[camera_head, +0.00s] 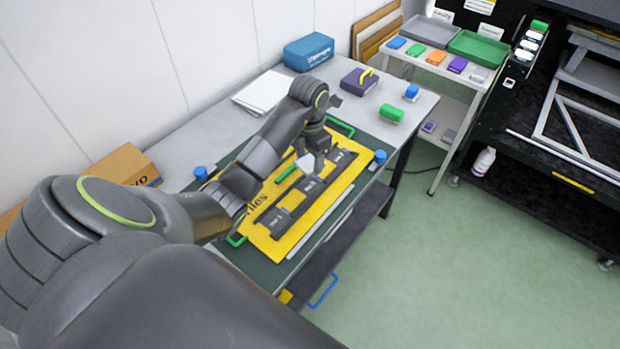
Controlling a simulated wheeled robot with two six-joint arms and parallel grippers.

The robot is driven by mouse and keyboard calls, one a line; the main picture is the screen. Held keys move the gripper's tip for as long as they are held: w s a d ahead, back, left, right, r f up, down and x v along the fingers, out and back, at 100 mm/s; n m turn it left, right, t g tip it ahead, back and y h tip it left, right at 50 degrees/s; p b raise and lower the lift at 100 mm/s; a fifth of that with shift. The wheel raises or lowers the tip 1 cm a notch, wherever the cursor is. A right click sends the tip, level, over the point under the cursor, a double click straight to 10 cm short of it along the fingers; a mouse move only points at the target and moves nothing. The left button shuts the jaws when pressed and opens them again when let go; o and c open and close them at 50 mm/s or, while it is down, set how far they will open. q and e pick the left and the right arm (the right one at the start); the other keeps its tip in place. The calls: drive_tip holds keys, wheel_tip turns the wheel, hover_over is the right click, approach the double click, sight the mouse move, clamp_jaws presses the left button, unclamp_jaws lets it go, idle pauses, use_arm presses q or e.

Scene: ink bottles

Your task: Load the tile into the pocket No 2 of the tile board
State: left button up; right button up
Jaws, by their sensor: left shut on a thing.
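The dark tile board (278,217) lies on a yellow mat marked "Tiles" (262,243) on the table. Small labels run along the board, too small to read surely. My left gripper (312,160) points down over the middle to far part of the board. It is shut on a pale tile (305,164), which shows as a light patch at the fingertips. I cannot tell whether the tile touches the board. My gripper and arm hide part of the board behind them. My right gripper is not in view.
Blue-topped pieces (379,157) (201,173) stand at both sides of the mat. A green bar (286,173) lies behind the board. A green block (391,114), a purple box (359,82) and a blue case (308,52) stand farther back. The floor (450,260) at right is clear.

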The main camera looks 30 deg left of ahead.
use_arm(q)
drive_tip(key=m, duration=0.3)
drive_tip(key=shift+r, duration=0.25)
drive_tip(key=m, duration=0.3)
drive_tip(key=m+p, duration=0.1)
drive_tip(key=m, duration=0.1)
drive_tip(key=shift+r, duration=0.3)
drive_tip(key=m, duration=0.3)
drive_tip(key=shift+d+r, duration=0.1)
drive_tip(key=shift+r, duration=0.05)
drive_tip(key=m, duration=0.4)
drive_tip(key=shift+r+p, duration=0.15)
drive_tip(key=shift+p, duration=0.2)
drive_tip(key=shift+f+m+b, duration=0.3)
drive_tip(key=shift+f+b, duration=0.05)
drive_tip(key=b, duration=0.6)
hover_over(310, 186)
wheel_tip(310, 186, down, 6)
drive_tip(key=shift+f, duration=0.25)
wheel_tip(310, 186, down, 3)
drive_tip(key=shift+r, duration=0.15)
